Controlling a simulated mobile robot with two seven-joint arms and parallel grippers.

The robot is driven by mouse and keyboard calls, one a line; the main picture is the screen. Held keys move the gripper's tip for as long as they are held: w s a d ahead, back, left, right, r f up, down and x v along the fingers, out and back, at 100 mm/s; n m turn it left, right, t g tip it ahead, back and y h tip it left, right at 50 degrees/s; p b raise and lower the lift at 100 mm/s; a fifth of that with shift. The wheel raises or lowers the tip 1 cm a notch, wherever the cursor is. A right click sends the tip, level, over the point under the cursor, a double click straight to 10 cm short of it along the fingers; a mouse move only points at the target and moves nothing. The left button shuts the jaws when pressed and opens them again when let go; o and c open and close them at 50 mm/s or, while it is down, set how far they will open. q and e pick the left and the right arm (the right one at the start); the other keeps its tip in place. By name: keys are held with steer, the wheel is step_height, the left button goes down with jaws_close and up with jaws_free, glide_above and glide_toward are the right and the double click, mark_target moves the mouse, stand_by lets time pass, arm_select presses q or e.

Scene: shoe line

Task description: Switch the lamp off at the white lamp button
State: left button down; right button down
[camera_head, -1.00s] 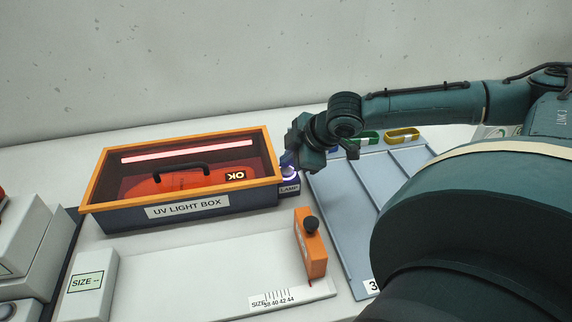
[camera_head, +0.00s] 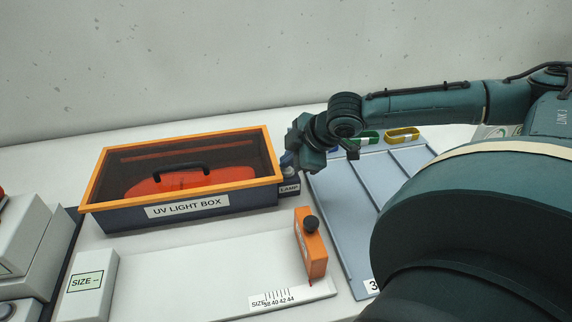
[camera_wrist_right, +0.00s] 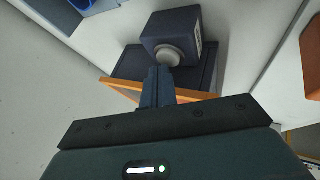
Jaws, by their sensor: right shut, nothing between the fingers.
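The lamp button (camera_wrist_right: 168,53) is a pale round knob on a small dark block (camera_wrist_right: 182,28) in the right wrist view. In the head view the block carries a LAMP label (camera_head: 290,189) at the right end of the UV light box (camera_head: 185,208). My right gripper (camera_wrist_right: 157,72) is shut and empty, its tips right at the button's edge; I cannot tell whether they touch it. In the head view the right gripper (camera_head: 288,161) partly hides the button. The lamp tube (camera_head: 188,151) inside the box is dark. My left gripper is not in view.
An orange shoe (camera_head: 190,181) lies inside the box, under a cover with a black handle (camera_head: 180,167). A size gauge with an orange slider (camera_head: 311,245) is in front. A blue-grey rack (camera_head: 340,215) with coloured rings lies to the right. A SIZE display (camera_head: 87,283) stands at left.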

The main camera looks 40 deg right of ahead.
mark_target(289, 170)
steer(key=shift+r, duration=0.1)
steer(key=shift+r, duration=0.15)
step_height(289, 170, up, 6)
steer(key=p, duration=0.6)
steer(key=shift+f, duration=0.2)
